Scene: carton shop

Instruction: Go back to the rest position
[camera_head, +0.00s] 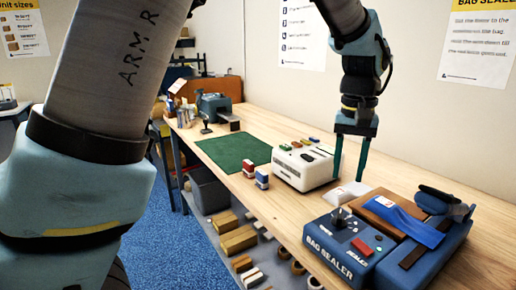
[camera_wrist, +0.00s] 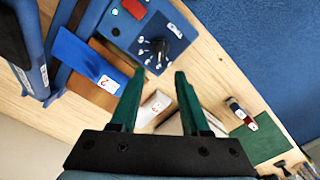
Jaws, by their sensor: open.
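My gripper (camera_head: 349,174) is open and empty, its two green fingers pointing down above the wooden bench. In the wrist view my gripper (camera_wrist: 160,78) has its fingers apart with nothing between the tips. A small white packet (camera_head: 347,194) lies on the bench near the fingers; it also shows in the wrist view (camera_wrist: 152,107) with red marks. My arm crosses the left of the head view and hides part of the room.
A blue bag sealer (camera_head: 340,246) stands at the front right, with a blue bag (camera_head: 408,222) over a brown block. A white machine (camera_head: 305,168), a red and a blue stamp-like item (camera_head: 262,177) and a green mat (camera_head: 233,151) are on the bench. Cartons (camera_head: 238,240) fill the lower shelf.

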